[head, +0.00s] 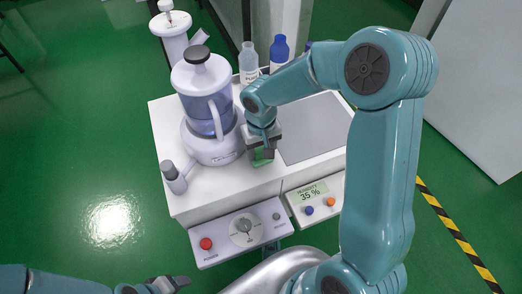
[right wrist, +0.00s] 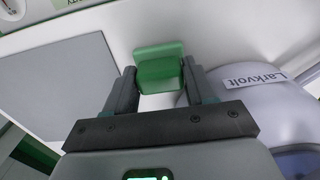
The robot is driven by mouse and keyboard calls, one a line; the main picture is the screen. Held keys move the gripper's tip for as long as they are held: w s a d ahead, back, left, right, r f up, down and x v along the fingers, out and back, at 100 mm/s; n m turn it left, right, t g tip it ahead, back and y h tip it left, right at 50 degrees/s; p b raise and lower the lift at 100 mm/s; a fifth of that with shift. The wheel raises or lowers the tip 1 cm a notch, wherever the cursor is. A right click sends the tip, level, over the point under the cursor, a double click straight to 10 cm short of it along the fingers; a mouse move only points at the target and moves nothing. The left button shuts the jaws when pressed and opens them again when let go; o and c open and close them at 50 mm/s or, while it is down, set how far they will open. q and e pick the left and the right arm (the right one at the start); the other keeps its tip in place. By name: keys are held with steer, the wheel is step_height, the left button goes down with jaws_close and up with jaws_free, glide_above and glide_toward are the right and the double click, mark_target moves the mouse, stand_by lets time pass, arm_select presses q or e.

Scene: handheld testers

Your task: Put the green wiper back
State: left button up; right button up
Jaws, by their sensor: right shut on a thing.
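The green wiper (head: 262,159) is a small green block at my right gripper (head: 262,150), above the white cabinet top. In the right wrist view the wiper (right wrist: 159,66) sits between the two fingers of my right gripper (right wrist: 160,84), which are shut on it. The fingers hide its sides. I cannot tell whether its underside touches the cabinet top. My left gripper (head: 170,284) is at the bottom left of the head view, low and away from the cabinet; its jaws are too small to judge.
A white device with a clear bluish jar (head: 207,100) stands left of my right gripper. A grey plate (head: 315,128) lies to the right. A small grey-capped post (head: 174,177) stands front left. Bottles (head: 248,62) stand behind. A control panel (head: 240,232) and humidity display (head: 314,200) are in front.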

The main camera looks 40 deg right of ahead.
mark_target(261, 150)
steer(key=shift+r, duration=0.1)
steer(key=o, duration=0.7)
steer(key=shift+f, duration=0.25)
steer(key=o, duration=0.4)
steer(key=shift+r, duration=0.1)
steer(key=shift+r, duration=0.25)
step_height(261, 150, up, 12)
steer(key=p, duration=0.4)
steer(key=shift+s+f, duration=0.15)
